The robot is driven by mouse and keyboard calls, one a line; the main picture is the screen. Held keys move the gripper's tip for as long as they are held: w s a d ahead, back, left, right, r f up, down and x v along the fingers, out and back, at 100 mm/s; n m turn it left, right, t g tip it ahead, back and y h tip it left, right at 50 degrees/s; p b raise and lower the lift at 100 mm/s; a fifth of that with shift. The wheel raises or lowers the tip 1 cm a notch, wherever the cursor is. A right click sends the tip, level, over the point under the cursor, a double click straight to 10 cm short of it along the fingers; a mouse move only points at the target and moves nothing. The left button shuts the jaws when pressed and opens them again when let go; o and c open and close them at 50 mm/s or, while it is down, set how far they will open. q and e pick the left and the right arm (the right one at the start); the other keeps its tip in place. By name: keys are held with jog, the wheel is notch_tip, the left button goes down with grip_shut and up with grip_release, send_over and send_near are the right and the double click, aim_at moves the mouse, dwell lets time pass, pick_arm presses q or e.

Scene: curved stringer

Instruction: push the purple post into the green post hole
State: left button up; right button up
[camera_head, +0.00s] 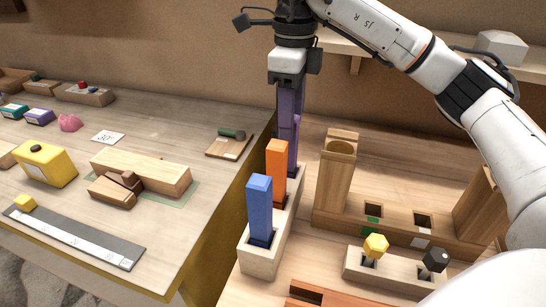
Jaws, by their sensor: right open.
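The purple post (294,148) stands upright at the far end of a pale wooden rack, behind an orange post (276,172) and a blue post (260,208). My right gripper (290,110) points straight down at the purple post's upper part. It is open, and its fingers overlap the post's top in this view, so contact cannot be told. A square hole (374,208) with a green tag (371,220) below it is in the wooden base to the right. That hole looks empty. My left gripper is not in view.
A tall wooden block (336,178) stands between the rack and the green-tagged hole. Another hole (423,220) is to the right. A low block with a yellow knob (376,245) and a black knob (435,260) sits in front. A left table (150,220) holds wooden blocks.

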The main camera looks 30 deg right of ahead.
aim_at(290, 150)
notch_tip(290, 150, down, 8)
jog(key=shift+d+r+b, duration=0.15)
jog(key=shift+r+b, duration=0.05)
jog(key=shift+b, duration=0.1)
jog(key=shift+c, duration=0.2)
jog(key=shift+w, duration=0.1)
grip_shut()
